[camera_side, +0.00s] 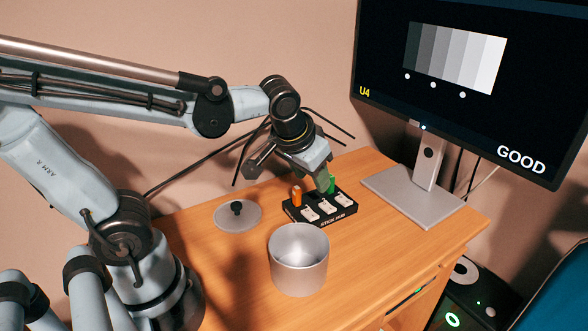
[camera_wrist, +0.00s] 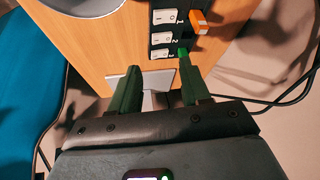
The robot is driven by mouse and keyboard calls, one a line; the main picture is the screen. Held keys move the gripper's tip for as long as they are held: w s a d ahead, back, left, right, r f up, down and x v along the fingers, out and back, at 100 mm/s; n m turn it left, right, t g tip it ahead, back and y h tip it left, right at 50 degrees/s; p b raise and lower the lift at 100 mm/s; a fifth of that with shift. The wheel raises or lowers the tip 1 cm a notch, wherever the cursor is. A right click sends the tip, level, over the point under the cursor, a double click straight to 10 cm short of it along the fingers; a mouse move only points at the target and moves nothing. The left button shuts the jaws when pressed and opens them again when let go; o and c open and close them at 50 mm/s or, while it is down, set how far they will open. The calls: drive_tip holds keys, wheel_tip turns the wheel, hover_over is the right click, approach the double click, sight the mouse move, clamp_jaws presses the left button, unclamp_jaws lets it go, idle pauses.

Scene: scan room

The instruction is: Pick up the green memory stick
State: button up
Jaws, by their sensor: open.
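The green memory stick (camera_side: 331,184) stands plugged in at the right end of the black stick hub (camera_side: 317,218), in the side view. In the wrist view the green stick (camera_wrist: 183,54) shows just beyond the tip of the right-hand finger. My gripper (camera_side: 323,186) is low over the hub's right end, close to the green stick and partly in front of it. In the wrist view my gripper (camera_wrist: 160,73) is open, with nothing between its two dark green fingers. The stick lies off to the right of the gap's middle; whether a finger touches it I cannot tell.
An orange stick (camera_side: 296,195) stands at the hub's left end. White numbered switches (camera_side: 327,207) line the hub's front. A metal pot (camera_side: 299,272) stands in front, a lid (camera_side: 238,215) lies left, and a monitor stand (camera_side: 413,193) is at right.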

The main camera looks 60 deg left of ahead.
drive_tip(key=w+f+n+g+y, duration=0.2)
drive_tip(key=w+n+g+y, duration=0.1)
drive_tip(key=w+n+y, duration=0.4)
drive_tip(key=n+g+y, duration=0.2)
drive_tip(key=n+y, duration=0.2)
drive_tip(key=n, duration=0.4)
approach(333, 182)
drive_tip(key=x, duration=1)
drive_tip(key=shift+a+f, duration=0.1)
drive_tip(key=shift+a, duration=0.3)
clamp_jaws()
